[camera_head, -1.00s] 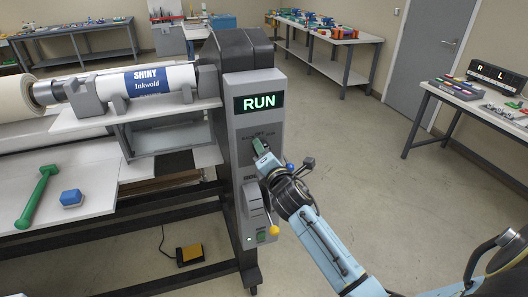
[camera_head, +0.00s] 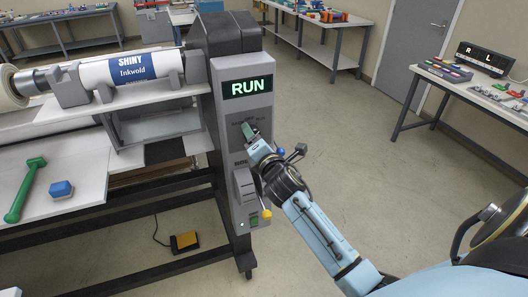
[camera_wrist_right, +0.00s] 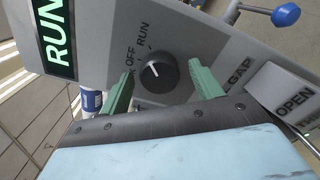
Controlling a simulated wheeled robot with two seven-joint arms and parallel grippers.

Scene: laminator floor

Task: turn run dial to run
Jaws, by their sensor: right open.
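The run dial (camera_wrist_right: 158,73) is a round black knob with a white pointer line, on a grey panel in the right wrist view. Labels OFF and RUN stand above it; the pointer is up toward them, but which label it meets is hard to tell. The display (camera_head: 248,87) above the panel reads RUN in green. My right gripper (camera_head: 250,131) is at the panel below the display. In the right wrist view its green fingers (camera_wrist_right: 162,88) are apart, one on each side of the dial, with visible gaps. In the head view the gripper mostly hides the dial. My left gripper is out of view.
A blue-knobbed lever (camera_wrist_right: 286,14) and an OPEN label (camera_wrist_right: 295,102) show near the gripper. A yellow pedal (camera_head: 186,242) lies on the floor. Floor to the right is clear.

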